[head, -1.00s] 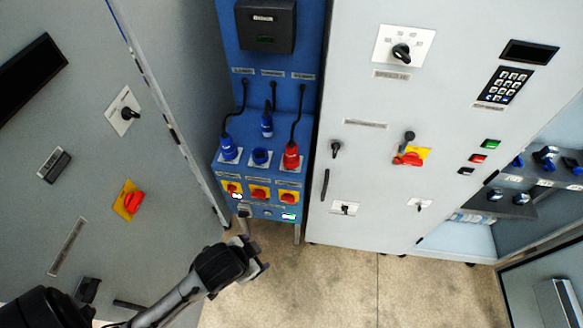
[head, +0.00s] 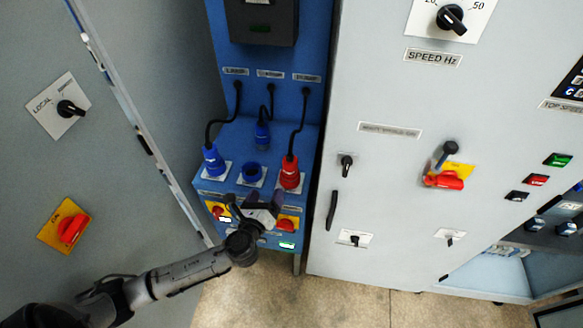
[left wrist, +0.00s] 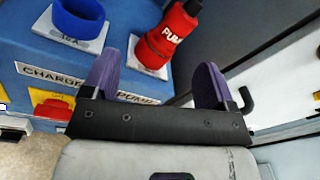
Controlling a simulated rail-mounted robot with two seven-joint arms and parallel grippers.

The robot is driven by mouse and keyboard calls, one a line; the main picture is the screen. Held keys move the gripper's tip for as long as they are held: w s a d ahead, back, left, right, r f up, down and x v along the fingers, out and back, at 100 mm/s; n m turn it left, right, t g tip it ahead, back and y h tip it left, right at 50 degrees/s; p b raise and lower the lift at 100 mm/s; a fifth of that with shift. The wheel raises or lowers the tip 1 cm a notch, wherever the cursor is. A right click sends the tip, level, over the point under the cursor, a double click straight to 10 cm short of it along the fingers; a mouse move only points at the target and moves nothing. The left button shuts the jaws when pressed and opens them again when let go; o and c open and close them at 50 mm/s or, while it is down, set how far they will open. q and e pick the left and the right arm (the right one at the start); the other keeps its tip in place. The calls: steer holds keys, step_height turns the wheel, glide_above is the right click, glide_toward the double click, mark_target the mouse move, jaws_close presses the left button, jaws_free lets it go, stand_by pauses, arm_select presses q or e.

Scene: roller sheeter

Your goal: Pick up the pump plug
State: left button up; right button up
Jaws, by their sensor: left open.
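The pump plug (head: 290,172) is red, with a black cable rising from its top. It stands in the right-hand socket of the blue panel. In the left wrist view the pump plug (left wrist: 172,30) shows part of the word "PUMP" and lies beyond and between my fingers, upper middle. My left gripper (head: 262,203) is open and empty, just below and left of the plug in the head view, in front of the switch row. Its two purple fingers (left wrist: 157,82) are spread and apart from the plug. My right gripper is not in view.
A blue plug (head: 214,160) stands in the left socket. The middle blue socket (head: 251,173) is empty, with another blue plug (head: 262,135) hanging above it. A grey cabinet (head: 365,220) stands close on the right, with a black handle (head: 332,210). Red-and-yellow switches (head: 287,223) sit below the sockets.

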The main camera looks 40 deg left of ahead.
mark_target(287, 169)
arm_select(q)
steer(key=w+m, duration=0.2)
steer(key=w+m+h, duration=0.1)
steer(key=w+m, duration=0.1)
steer(key=w, duration=0.1)
steer(key=w+a+m+b, duration=0.1)
steer(key=w+m, duration=0.1)
steer(key=w, duration=0.1)
steer(key=shift+w+r+t, duration=0.1)
steer(key=shift+r+t, duration=0.15)
steer(key=shift+t, duration=0.15)
steer(key=shift+d+b+x, duration=0.15)
steer(key=shift+b+x, duration=0.05)
steer(key=shift+x, duration=0.95)
steer(key=shift+d+b+x, duration=0.1)
steer(key=shift+b+x, duration=0.1)
steer(key=shift+x, duration=0.95)
steer(key=shift+w+a, duration=0.15)
steer(key=shift+w, duration=0.4)
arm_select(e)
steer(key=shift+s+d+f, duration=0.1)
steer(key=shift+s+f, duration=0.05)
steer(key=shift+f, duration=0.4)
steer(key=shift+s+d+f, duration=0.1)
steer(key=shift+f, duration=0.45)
